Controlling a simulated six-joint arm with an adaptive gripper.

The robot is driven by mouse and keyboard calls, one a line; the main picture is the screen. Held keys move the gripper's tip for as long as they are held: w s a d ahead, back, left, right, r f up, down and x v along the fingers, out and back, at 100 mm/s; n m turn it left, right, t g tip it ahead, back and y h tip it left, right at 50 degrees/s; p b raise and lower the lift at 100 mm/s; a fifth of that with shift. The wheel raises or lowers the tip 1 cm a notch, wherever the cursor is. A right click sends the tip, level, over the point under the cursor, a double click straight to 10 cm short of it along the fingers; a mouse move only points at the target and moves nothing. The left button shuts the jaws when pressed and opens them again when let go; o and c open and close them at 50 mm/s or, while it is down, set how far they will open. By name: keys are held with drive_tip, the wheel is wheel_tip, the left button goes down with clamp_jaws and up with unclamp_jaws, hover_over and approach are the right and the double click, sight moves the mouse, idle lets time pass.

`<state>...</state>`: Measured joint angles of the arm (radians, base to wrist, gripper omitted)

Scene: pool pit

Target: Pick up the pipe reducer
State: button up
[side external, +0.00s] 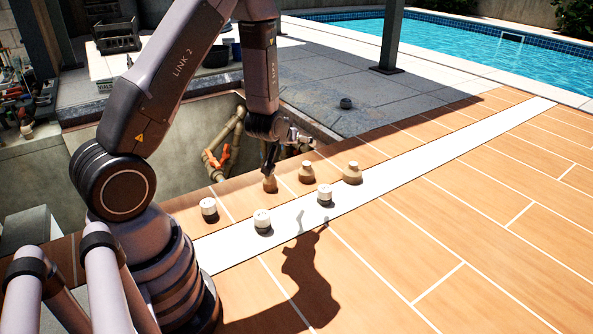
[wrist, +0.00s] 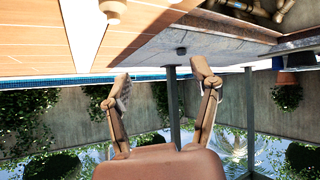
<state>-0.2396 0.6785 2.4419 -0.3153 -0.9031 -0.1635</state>
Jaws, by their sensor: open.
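Several small fittings stand on the deck. The tan ones with a narrower top look like reducers: one (side external: 352,174) at the right, one (side external: 306,173) in the middle and one (side external: 270,184) at the left, just under my gripper. I cannot tell which one is meant. My gripper (side external: 287,151) is open and empty above the left tan fitting, apart from the middle and right ones. In the wrist view my gripper's two fingers (wrist: 162,82) are spread with nothing between them. One tan fitting (wrist: 113,10) shows at the top edge there, cut off.
White-topped fittings stand nearer: one (side external: 209,208), another (side external: 263,220) and a third (side external: 325,194). An open pit with pipes (side external: 225,148) lies behind the tan fittings. A small dark fitting (side external: 346,103) sits on grey paving. The right deck (side external: 480,215) is clear.

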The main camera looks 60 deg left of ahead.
sight(270, 180)
drive_tip(key=s+a+f+y, duration=0.1)
drive_tip(key=s+a+f, duration=0.1)
drive_tip(key=f, duration=0.2)
drive_tip(key=s+a+f+y, duration=0.2)
drive_tip(key=s+f, duration=0.1)
drive_tip(key=f, duration=0.1)
drive_tip(key=s+a+f+n+y, duration=0.1)
drive_tip(key=s+a+f, duration=0.1)
drive_tip(key=f, duration=0.2)
drive_tip(key=shift+s+f, duration=0.15)
drive_tip(key=shift+s, duration=0.1)
drive_tip(key=shift+y, duration=0.3)
drive_tip(key=x, duration=0.7)
drive_tip(key=shift+w+a+f, duration=0.1)
drive_tip(key=shift+f, duration=0.1)
clamp_jaws()
